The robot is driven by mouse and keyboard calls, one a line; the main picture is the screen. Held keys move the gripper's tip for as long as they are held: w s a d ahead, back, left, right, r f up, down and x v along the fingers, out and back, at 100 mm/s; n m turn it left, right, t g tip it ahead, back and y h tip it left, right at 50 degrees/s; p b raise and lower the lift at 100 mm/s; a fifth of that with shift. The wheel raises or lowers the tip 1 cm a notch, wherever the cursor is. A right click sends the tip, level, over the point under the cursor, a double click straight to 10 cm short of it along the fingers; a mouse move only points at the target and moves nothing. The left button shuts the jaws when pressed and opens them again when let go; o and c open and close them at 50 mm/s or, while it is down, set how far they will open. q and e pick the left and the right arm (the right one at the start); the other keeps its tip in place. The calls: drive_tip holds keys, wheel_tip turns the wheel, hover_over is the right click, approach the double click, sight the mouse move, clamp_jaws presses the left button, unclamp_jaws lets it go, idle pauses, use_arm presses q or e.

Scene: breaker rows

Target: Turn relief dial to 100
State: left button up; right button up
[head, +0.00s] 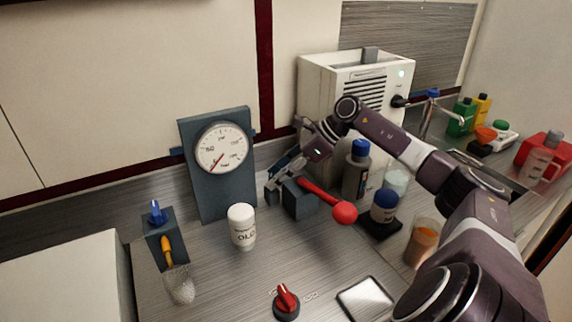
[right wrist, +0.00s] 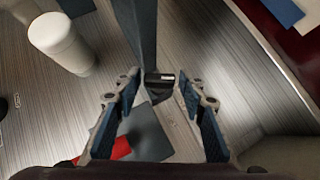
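A red dial knob (head: 286,301) sits on a dark round base on the counter at the front, with small unreadable marks around it. A blue knob (head: 157,212) sits on top of a dark box at the left. I cannot tell from lettering which one is the relief dial. A round white gauge (head: 222,148) with a red needle is on an upright dark panel (head: 202,191). My right gripper (head: 277,178) is beside that panel, above a dark block with a red lever. In the right wrist view its fingers (right wrist: 158,84) are apart with nothing gripped. My left gripper is not in view.
The red lever (head: 318,193) ends in a red ball (head: 345,212). A white jar (head: 241,227) stands before the panel. Bottles and a beaker (head: 423,242) stand right of the lever. A white machine (head: 345,85) stands behind. The counter between jar and red knob is clear.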

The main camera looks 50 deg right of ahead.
drive_tip(key=v, duration=0.6)
drive_tip(key=shift+s+d+r, duration=0.1)
drive_tip(key=shift+s+d, duration=0.1)
drive_tip(key=shift+s, duration=0.05)
drive_tip(key=shift+v, duration=1.9)
drive_tip(key=shift+s+d+r, duration=0.25)
drive_tip(key=shift+r, duration=0.25)
